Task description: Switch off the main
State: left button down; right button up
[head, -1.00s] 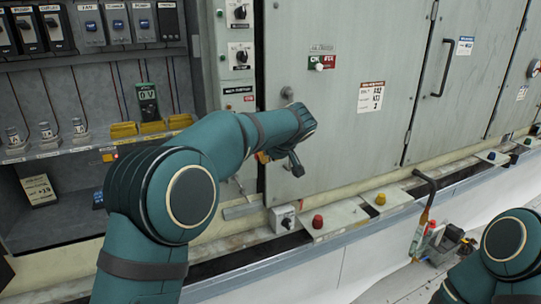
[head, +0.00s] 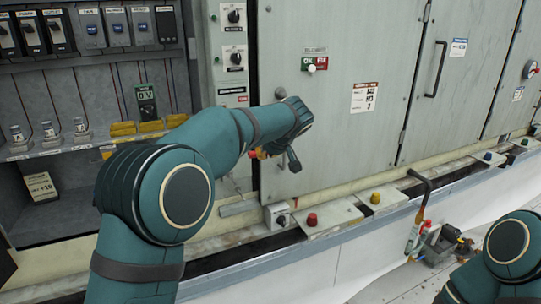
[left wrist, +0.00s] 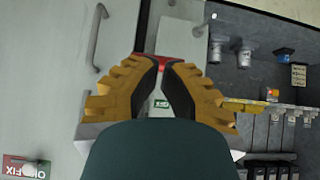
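My left gripper (head: 258,153) is at the narrow strip of cabinet between the open bay and the large door, mostly hidden behind my left wrist in the head view. In the left wrist view, its yellow fingers with black pads (left wrist: 161,75) lean in toward each other, tips close together. A red part (left wrist: 172,60), seemingly the main switch handle, lies at or just beyond the tips. I cannot tell whether the pads press on it. A small green-marked white label (left wrist: 162,103) shows between the fingers. My right gripper is not in view.
Rotary switches (head: 235,16) sit above the left gripper. A ledge with red (head: 312,219) and yellow (head: 375,197) buttons runs below. The open bay (head: 60,95) is left.

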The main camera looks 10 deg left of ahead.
pick_arm(q)
jog(key=s+d+f+b, duration=0.1)
jog(key=s+d+f, duration=0.1)
jog(key=s+d, duration=0.3)
jog(key=s, duration=0.3)
jog(key=shift+s+d, duration=0.15)
jog(key=shift+d, duration=0.1)
